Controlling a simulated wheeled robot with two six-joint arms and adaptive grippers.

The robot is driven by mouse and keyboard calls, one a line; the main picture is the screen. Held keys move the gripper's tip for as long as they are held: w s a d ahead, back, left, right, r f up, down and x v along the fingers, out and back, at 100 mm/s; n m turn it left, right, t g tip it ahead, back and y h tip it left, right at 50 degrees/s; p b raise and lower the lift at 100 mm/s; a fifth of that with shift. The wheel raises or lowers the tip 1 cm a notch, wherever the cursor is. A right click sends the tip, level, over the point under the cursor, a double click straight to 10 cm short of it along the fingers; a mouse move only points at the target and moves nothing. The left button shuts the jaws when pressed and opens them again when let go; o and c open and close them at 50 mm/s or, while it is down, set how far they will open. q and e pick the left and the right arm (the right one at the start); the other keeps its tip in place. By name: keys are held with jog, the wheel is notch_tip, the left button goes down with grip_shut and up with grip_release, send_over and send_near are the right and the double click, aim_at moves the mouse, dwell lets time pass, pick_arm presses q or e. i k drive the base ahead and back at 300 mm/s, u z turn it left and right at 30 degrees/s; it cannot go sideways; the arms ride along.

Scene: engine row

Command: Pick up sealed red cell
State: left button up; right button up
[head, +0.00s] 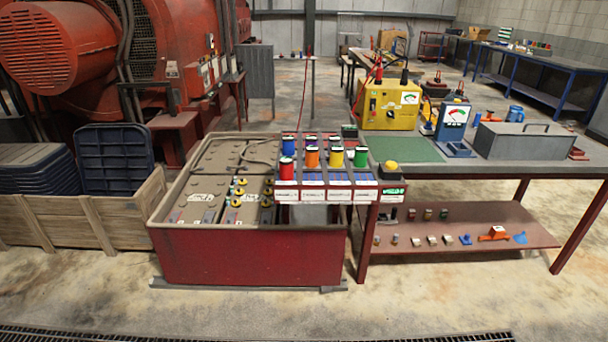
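A red cylinder (286,170) with a dark top stands upright at the front left of a rack (313,195) with white-labelled slots. It looks like the red cell; whether it is sealed is too small to tell. A blue cylinder (288,147) stands just behind it. An orange cylinder (312,158), a yellow cylinder (336,157) and a green cylinder (360,158) stand to its right. Neither of my grippers is in view.
The rack sits over the right part of a red-sided tub (250,262) holding battery blocks. A table (470,170) to the right carries a yellow charger (385,108), a blue meter (453,120) and a grey toolbox (525,141). A wooden crate (80,220) stands left. The front floor is clear.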

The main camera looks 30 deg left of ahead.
aim_at(286, 162)
jog(key=z, duration=0.4)
jog(key=i, duration=2.25)
jog(key=u, duration=1.45)
jog(key=i, duration=0.7)
jog(key=u, duration=0.7)
